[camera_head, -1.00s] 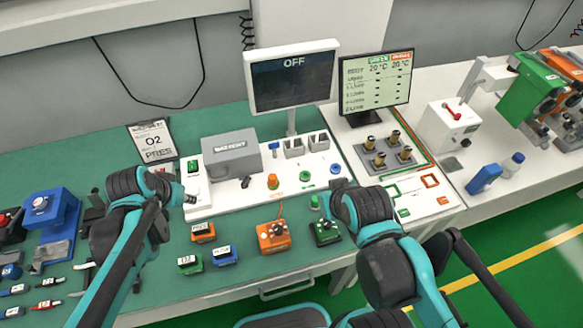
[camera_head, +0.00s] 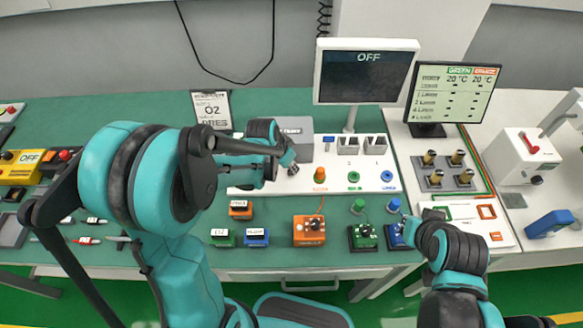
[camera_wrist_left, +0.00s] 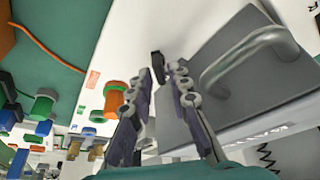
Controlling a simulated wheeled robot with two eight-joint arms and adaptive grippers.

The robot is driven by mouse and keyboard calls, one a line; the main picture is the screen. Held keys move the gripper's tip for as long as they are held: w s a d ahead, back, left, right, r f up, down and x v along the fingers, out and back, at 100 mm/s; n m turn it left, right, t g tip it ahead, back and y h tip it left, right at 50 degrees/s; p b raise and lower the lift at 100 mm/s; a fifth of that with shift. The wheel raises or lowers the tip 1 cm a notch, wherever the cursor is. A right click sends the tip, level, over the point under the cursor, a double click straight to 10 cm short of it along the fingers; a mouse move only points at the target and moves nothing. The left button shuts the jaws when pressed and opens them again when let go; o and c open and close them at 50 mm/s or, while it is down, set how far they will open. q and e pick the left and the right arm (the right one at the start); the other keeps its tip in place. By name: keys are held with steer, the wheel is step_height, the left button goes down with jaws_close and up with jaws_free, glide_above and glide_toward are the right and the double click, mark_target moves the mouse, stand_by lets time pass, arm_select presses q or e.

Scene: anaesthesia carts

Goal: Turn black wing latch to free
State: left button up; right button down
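A small black upright piece, apparently the wing latch (camera_wrist_left: 157,66), stands on the white panel beside the grey battery box (camera_wrist_left: 235,75) in the left wrist view. My left gripper (camera_wrist_left: 163,88) is open, with the latch just beyond and between its fingertips. No contact is visible. In the head view my left gripper (camera_head: 291,166) is over the front right part of the battery box (camera_head: 297,126) and hides the latch. My right gripper (camera_head: 407,222) is beside a blue knob box (camera_head: 394,236) at the table's front. Its fingers are too small to read.
A metal handle (camera_wrist_left: 245,55) rises from the battery box near my left fingers. Orange (camera_head: 320,174), green (camera_head: 354,176) and blue (camera_head: 387,175) buttons stand on the white panel (camera_head: 335,185). Small coloured boxes sit in front. A monitor (camera_head: 366,72) reading OFF stands behind.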

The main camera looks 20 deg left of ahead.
arm_select(q)
steer(key=shift+f, duration=0.1)
jaws_close()
stand_by(0.3)
steer(key=m+g+h, duration=0.1)
steer(key=m, duration=0.2)
steer(key=shift+w+a+m+b, duration=0.1)
steer(key=shift+m+b, duration=0.2)
steer(key=shift+m, duration=0.1)
steer(key=m+g, duration=0.1)
steer(key=m, duration=0.1)
steer(key=m+h, duration=0.1)
steer(key=m, duration=0.2)
steer(key=shift+w+g, duration=0.1)
steer(key=shift+g, duration=0.3)
steer(key=shift+m, duration=0.3)
jaws_free()
